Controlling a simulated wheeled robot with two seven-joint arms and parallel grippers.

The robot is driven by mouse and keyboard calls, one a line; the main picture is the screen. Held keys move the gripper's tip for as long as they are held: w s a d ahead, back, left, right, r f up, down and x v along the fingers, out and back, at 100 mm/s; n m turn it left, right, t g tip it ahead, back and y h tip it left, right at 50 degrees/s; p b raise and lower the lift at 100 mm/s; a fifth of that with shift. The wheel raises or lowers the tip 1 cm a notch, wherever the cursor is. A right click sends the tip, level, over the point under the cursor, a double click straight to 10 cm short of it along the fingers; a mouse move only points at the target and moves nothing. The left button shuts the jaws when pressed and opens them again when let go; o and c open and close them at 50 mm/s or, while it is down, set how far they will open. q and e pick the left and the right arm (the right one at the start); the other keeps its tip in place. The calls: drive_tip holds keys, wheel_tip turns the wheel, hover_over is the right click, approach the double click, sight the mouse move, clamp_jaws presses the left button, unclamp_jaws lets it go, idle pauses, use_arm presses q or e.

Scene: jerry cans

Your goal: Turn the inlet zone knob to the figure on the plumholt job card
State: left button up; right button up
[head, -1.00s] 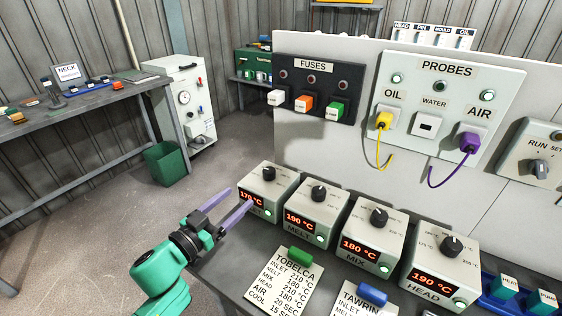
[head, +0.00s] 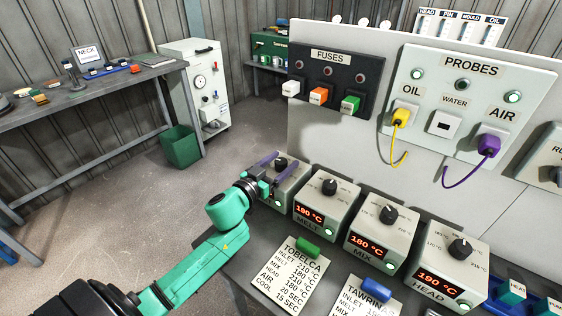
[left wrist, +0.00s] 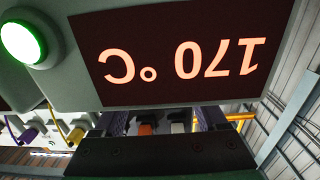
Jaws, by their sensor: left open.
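The inlet box (head: 291,186) is the leftmost of a row of zone boxes, partly hidden behind my left gripper. Its dark knob (head: 281,162) shows between or just behind the fingers; contact cannot be told. My left gripper (head: 272,170) is open, its purple fingers over the box top. In the left wrist view the inlet display (left wrist: 180,60) reads 170 °C, upside down, beside a lit green button (left wrist: 22,38). No plumholt card shows.
A panel with fuses (head: 320,94) and probe plugs (head: 400,118) rises behind. Open floor lies left of the bench.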

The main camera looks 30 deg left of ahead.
use_arm(q)
clamp_jaws()
drive_tip(key=shift+h, duration=0.3)
